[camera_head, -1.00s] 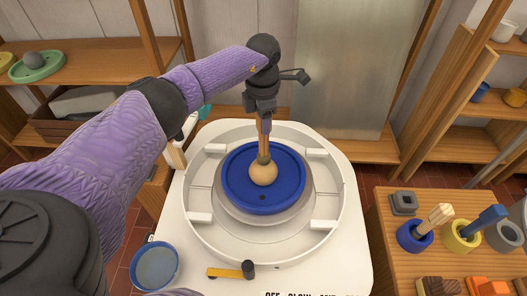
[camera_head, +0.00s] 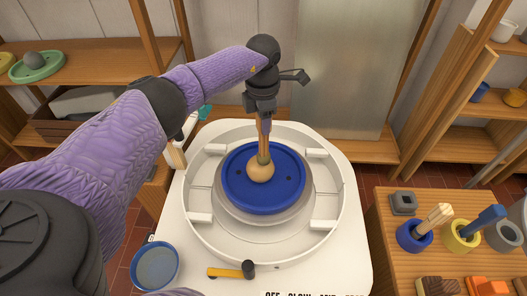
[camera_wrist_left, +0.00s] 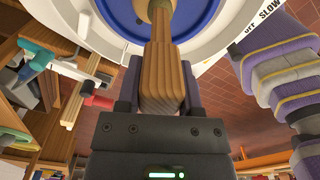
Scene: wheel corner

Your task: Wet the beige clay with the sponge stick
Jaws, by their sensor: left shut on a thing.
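The beige clay (camera_head: 261,173) is a rounded lump near the middle of the blue wheel disc (camera_head: 283,198). My left gripper (camera_head: 264,112) is above it, shut on the wooden sponge stick (camera_head: 264,136), which points down. In the left wrist view the stick's thick handle (camera_wrist_left: 162,75) sits between the fingers and narrows toward the disc. The stick's lower end meets the top of the clay in the head view. I cannot tell whether it presses on it, and the sponge tip is not clearly distinguishable. My right gripper is not in view.
The white wheel basin (camera_head: 197,160) has raised blocks around the disc. A blue water bowl (camera_head: 155,266) stands at the front left, beside a yellow-handled tool (camera_head: 225,273). Tool pots, including a yellow one (camera_head: 462,237), stand on the right table. Wooden shelves stand behind.

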